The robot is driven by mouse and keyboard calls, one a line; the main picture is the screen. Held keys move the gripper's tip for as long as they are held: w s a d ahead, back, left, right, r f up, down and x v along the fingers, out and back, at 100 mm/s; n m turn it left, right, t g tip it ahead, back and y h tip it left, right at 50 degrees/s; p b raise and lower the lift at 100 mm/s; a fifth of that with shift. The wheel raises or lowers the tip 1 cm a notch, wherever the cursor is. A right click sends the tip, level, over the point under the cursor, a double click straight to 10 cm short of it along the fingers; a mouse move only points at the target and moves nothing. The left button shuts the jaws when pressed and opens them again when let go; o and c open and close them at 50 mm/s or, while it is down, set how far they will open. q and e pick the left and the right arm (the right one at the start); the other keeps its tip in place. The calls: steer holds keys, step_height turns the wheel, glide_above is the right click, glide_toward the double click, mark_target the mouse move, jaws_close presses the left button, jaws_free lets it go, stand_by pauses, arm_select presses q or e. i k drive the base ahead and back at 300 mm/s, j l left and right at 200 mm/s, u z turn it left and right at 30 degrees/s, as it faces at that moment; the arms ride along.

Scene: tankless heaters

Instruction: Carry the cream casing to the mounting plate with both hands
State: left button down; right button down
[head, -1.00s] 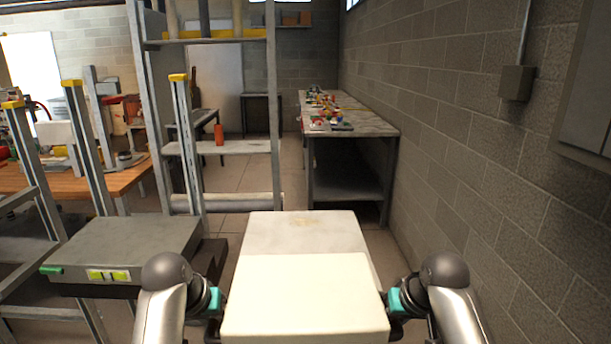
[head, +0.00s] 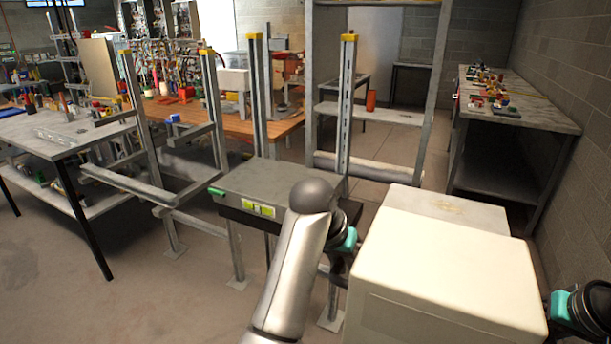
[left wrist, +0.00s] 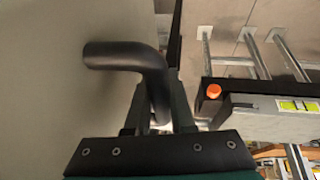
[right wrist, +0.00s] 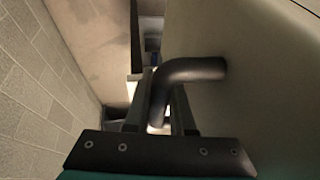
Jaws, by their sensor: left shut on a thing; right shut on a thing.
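The cream casing (head: 445,275) is a large box at the lower right of the head view, held in front of me between both arms. My left gripper (left wrist: 157,108) is shut on a black bent handle (left wrist: 125,55) on one side of the casing. My right gripper (right wrist: 165,108) is shut on a matching black handle (right wrist: 195,70) on the other side. In the head view the fingers are mostly hidden by the arms and casing. A grey flat slab (head: 265,182) with a green tab and yellow level vials lies left of the casing; I cannot tell whether it is the mounting plate.
A pale worn surface (head: 450,207) shows just behind the casing. Metal upright frames (head: 210,110) stand left of centre. A grey workbench (head: 525,110) stands along the block wall at right. Open floor (head: 150,285) lies at lower left.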

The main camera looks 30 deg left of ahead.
mark_target(279, 181)
steer(key=j, duration=0.85)
steer(key=i+j, duration=0.1)
steer(key=j, duration=0.55)
steer(key=i+j, duration=0.15)
steer(key=j, duration=0.2)
